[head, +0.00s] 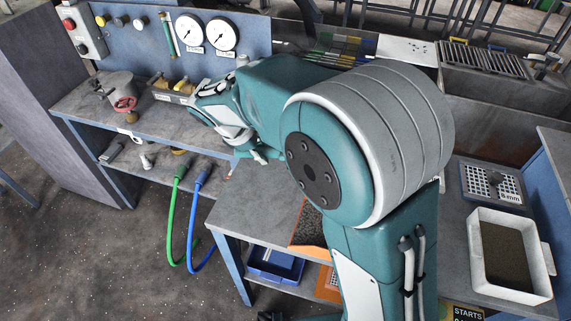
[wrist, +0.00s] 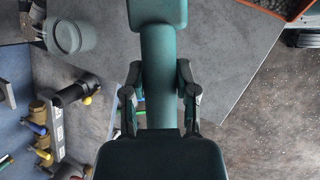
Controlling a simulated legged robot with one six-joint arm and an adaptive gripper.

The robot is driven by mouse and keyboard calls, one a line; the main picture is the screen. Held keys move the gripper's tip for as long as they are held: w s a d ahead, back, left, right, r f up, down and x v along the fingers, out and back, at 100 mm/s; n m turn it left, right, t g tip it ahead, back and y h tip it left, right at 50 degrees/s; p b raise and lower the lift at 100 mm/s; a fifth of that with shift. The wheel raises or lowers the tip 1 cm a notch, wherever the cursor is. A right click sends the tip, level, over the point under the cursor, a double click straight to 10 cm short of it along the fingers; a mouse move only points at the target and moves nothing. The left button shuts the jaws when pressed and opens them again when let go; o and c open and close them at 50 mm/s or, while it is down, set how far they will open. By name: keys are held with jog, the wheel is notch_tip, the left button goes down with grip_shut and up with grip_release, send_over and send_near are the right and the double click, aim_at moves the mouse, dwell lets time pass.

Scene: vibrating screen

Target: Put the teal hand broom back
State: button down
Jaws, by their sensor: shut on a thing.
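My gripper (wrist: 160,88) shows in the wrist view with its two dark fingers on either side of a teal shaft. It is shut on this shaft, which I take to be the handle of the teal hand broom (wrist: 157,75). A wider teal block (wrist: 157,12) sits at the shaft's far end, at the top of the picture. Bristles cannot be made out. In the head view my arm reaches left over the grey bench (head: 265,205), and its end is small and partly hidden there, so the broom is not clear in that view.
A gauge panel (head: 180,50) stands behind the left bench (head: 75,105), which holds a pot with a red handwheel (head: 124,103). Green (head: 170,225) and blue (head: 192,225) hoses hang below. An orange-edged tray (head: 308,249) lies near my arm. A white tray (head: 478,250) stands at right.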

jog(key=w+d+f, duration=0.1)
jog(key=f, duration=0.1)
jog(key=w+d+f, duration=0.1)
jog(key=f, duration=0.1)
jog(key=w+d+f, duration=0.1)
jog(key=f, duration=0.1)
jog(key=shift+w+d, duration=0.2)
jog(key=shift+d, duration=0.1)
jog(key=x, duration=0.3)
jog(key=shift+s+a+f, duration=0.1)
jog(key=shift+s+f, duration=0.05)
jog(key=shift+f, duration=0.3)
jog(key=shift+c, duration=2)
grip_release()
jog(key=shift+a, duration=0.25)
jog(key=shift+d, duration=0.1)
